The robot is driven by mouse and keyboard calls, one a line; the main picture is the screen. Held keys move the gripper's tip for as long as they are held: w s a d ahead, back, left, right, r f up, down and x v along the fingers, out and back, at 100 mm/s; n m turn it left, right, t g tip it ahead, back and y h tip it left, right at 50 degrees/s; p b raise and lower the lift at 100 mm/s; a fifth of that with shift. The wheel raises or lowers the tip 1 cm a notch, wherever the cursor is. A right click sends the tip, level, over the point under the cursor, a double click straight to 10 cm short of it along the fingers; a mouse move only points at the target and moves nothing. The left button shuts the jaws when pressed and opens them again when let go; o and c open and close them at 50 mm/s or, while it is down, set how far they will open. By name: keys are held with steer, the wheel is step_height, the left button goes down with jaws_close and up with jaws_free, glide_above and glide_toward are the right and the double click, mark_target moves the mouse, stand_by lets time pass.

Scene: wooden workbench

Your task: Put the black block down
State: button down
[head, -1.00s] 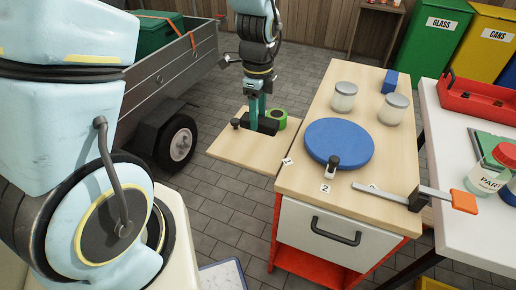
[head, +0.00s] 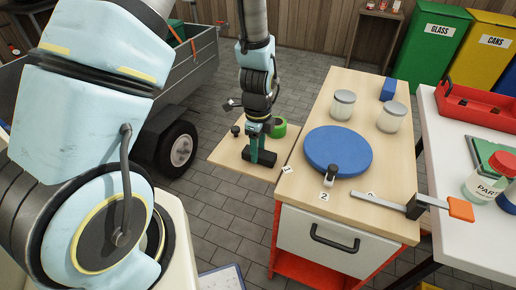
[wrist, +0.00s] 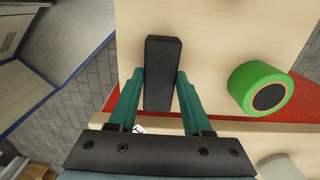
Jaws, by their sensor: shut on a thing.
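The black block (head: 262,159) is in my gripper (head: 257,150), low over the near part of the light wooden side leaf (head: 222,153) left of the workbench. In the wrist view the block (wrist: 163,60) is long and dark, with the teal fingers (wrist: 160,85) shut on its two sides. I cannot tell whether its underside touches the leaf.
The workbench (head: 345,88) carries a blue disc (head: 338,145), jars (head: 343,103) and a clamp (head: 385,200). The leaf's left part is clear.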

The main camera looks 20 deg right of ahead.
steer(key=shift+f, duration=0.15)
steer(key=shift+c, duration=1.7)
jaws_free()
step_height(320, 180, up, 12)
steer(key=b, duration=0.1)
steer(key=shift+r+b, duration=0.2)
steer(key=shift+b, duration=0.15)
steer(key=a+r+n, duration=0.2)
steer(key=a+n, duration=1)
steer(key=w+a+r+n+t, duration=0.1)
steer(key=a+r+n, duration=0.2)
steer(key=a+n, duration=1)
steer(key=shift+a+n+t, duration=0.2)
steer(key=shift+n+t, duration=0.1)
